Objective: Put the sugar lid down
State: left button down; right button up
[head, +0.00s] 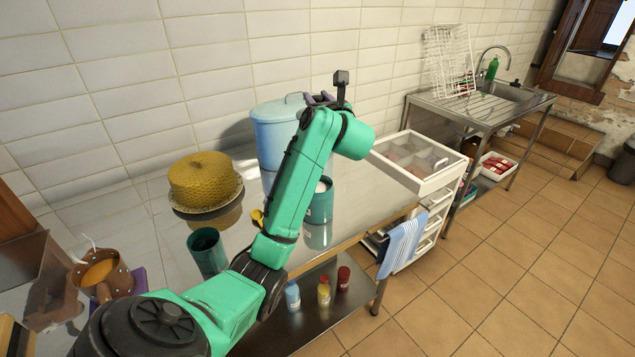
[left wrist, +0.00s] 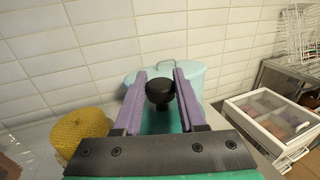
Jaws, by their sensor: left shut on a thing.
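My left gripper (head: 320,98) is raised over the steel table, mostly hidden behind its own arm in the head view. In the left wrist view its purple fingers (left wrist: 160,80) are shut on a black round knob (left wrist: 160,93). A teal surface (left wrist: 160,122) below the knob appears to be the sugar lid. The lid cannot be made out in the head view. An open teal jar (head: 320,206) with white contents stands on the table, partly covered by my arm. My right gripper is out of view.
A light-blue lidded bin (head: 272,138) stands by the wall. A yellow woven dome (head: 203,178), a dark teal cup (head: 206,254) and a brown mug (head: 103,284) are on the left. A white divided drawer unit (head: 425,178) stands right. Some steel tabletop (head: 365,203) is clear right of the jar.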

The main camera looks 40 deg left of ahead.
pick_arm(q)
jog(key=f, duration=0.3)
jog(key=shift+s+f+p, duration=0.1)
jog(key=shift+s+p, duration=0.1)
jog(key=shift+p, duration=0.2)
notch_tip(320, 180, down, 18)
jog(key=shift+w+r+p, duration=0.15)
jog(key=shift+r+p, duration=0.1)
jog(key=shift+p, duration=0.15)
jog(key=shift+c, duration=2.4)
grip_release()
jog(key=shift+r, duration=0.1)
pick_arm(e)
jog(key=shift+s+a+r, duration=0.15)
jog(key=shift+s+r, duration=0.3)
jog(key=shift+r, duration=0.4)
